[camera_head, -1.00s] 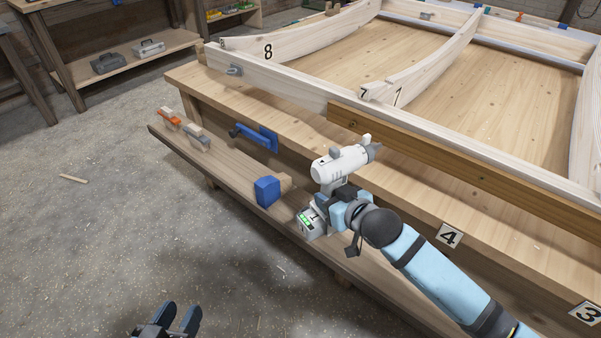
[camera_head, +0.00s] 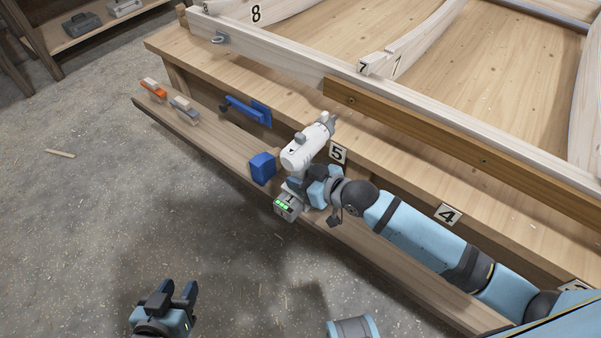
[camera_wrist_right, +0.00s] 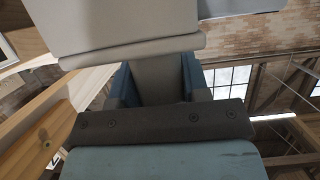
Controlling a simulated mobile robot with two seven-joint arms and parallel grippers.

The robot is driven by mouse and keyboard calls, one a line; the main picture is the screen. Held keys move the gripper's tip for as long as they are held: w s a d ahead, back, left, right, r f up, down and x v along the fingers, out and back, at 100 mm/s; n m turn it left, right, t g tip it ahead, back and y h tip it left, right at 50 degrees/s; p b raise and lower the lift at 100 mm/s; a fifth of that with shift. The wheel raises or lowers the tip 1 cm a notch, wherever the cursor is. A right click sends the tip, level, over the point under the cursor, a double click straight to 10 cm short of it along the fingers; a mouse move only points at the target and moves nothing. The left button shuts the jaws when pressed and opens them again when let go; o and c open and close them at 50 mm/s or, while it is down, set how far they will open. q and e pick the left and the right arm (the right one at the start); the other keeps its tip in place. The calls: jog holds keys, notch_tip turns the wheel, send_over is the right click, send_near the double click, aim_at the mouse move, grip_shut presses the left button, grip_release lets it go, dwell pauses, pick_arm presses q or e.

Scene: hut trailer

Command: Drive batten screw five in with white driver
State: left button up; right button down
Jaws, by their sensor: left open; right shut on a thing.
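My right gripper (camera_head: 318,188) is shut on the white driver (camera_head: 308,148), around its grip. The chuck points up and right, toward the bench, and looks apart from the batten. In the right wrist view the driver's handle (camera_wrist_right: 155,80) sits between my blue fingers. The brown batten (camera_head: 430,132) lies along the front of the pale frame. One dark screw (camera_head: 351,99) shows near its left end, roughly above plate 5 (camera_head: 338,154), and another screw (camera_head: 484,160) further right. How deep they sit is too small to tell. My left gripper (camera_head: 170,298) is open and empty over the floor.
A lower shelf plank (camera_head: 225,155) along the bench front carries a blue block (camera_head: 262,167), an orange tool (camera_head: 153,89) and a grey tool (camera_head: 184,108). A blue clamp-like tool (camera_head: 247,109) is beside the bench front.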

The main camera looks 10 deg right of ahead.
jog(key=w+d, duration=0.2)
jog(key=d, duration=0.1)
jog(key=shift+w+r+b, duration=0.1)
jog(key=shift+w+b, duration=0.1)
jog(key=shift+b, duration=0.1)
jog(key=shift+w+d+r, duration=0.1)
jog(key=shift+w+d, duration=0.5)
jog(key=shift+d, duration=0.1)
jog(key=shift+w+d, duration=0.15)
jog(key=shift+d, duration=0.05)
jog(key=shift+w+d, duration=0.25)
jog(key=shift+d, duration=0.05)
jog(key=shift+w+d, duration=0.55)
jog(key=shift+d, duration=0.2)
dwell(2.4)
jog(key=shift+a, duration=0.1)
